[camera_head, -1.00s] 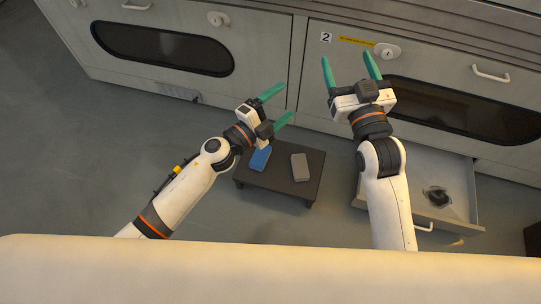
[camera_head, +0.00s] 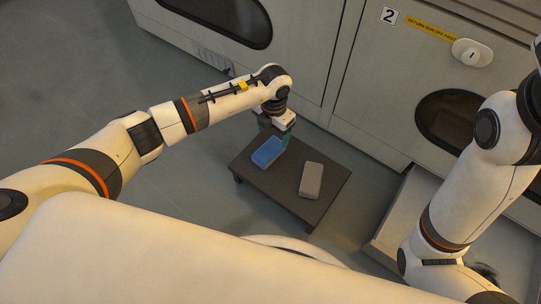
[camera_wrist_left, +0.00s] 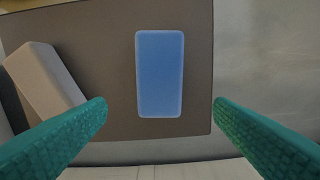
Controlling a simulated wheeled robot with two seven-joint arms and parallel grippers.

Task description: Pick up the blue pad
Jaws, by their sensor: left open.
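The blue pad (camera_head: 267,152) lies flat on a low dark table, on its left side. In the left wrist view the blue pad (camera_wrist_left: 160,75) is upright in the picture and sits between the two teal fingers, apart from both. My left gripper (camera_head: 275,132) is over the table's far edge, pointing down beside the pad. In the left wrist view my left gripper (camera_wrist_left: 160,104) is open and empty. My right gripper is out of view; only its arm shows at the right.
A grey-brown block (camera_head: 311,180) lies on the low table (camera_head: 282,205), right of the pad. Cabinets with a "2" label (camera_head: 389,15) stand behind. An open drawer (camera_head: 400,215) is at the right, partly hidden by my right arm. Floor at the left is clear.

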